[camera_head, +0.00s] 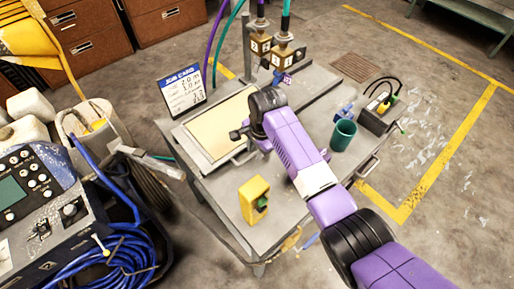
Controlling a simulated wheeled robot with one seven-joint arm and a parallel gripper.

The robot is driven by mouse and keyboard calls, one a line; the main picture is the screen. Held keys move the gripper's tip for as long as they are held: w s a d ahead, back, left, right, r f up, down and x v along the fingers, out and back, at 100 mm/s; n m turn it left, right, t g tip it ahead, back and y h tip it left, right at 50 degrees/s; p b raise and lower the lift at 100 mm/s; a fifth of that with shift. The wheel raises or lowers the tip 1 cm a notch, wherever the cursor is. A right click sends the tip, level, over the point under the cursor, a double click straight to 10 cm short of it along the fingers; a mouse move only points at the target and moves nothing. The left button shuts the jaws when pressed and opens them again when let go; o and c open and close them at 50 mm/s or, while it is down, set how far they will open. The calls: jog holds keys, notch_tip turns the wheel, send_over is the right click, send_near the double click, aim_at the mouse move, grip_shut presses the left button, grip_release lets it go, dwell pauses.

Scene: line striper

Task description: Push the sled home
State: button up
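A cream flat panel (222,125) lies in a grey frame on the left part of the grey cart top. It looks like the sled, but I cannot tell for certain. A thin bar handle (247,156) shows at its near right corner. My purple arm reaches in from the lower right. My gripper (239,133) is at the dark end of the arm, over the panel's right edge. Its fingers are small and partly hidden by my wrist, so I cannot tell whether they are open or touch anything.
Two brass-coloured blocks (272,47) with hoses stand at the cart's back. A yellow box (254,200) stands at the front, a green cup (343,135) and a black box (379,115) at the right. A job card (183,90) stands at the left, beyond a control panel (40,205).

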jog(key=shift+w+d+r, duration=0.1)
jog(key=shift+w+r, duration=0.05)
jog(key=shift+r, duration=0.35)
notch_tip(320, 180, up, 7)
jog(key=s, duration=0.1)
jog(key=shift+d+f, duration=0.15)
jog(key=shift+d, duration=0.25)
jog(key=shift+s, duration=0.2)
